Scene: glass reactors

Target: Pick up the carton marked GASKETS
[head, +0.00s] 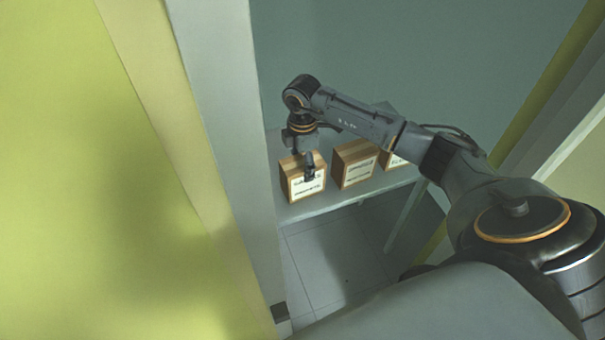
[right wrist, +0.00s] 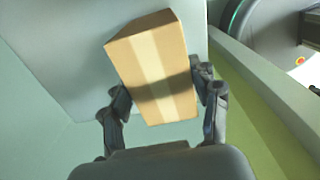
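Three wooden-brown cartons with white labels stand in a row on a grey shelf (head: 335,200) in the head view: a left carton (head: 292,174), a middle carton (head: 352,163) and a right carton (head: 391,160) partly behind my arm. The labels are too blurred to read, so I cannot tell which says GASKETS. My right gripper (head: 308,166) is at the left carton, with a finger in front of its label. In the right wrist view the fingers (right wrist: 162,88) lie against both sides of a carton (right wrist: 150,60) with no clear gap. My left gripper is not in view.
A pale upright post (head: 222,130) stands close to the left of the shelf. A yellow-green wall (head: 90,180) fills the left side. A grey-green wall (head: 400,50) is behind the shelf. Tiled floor (head: 330,260) shows below.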

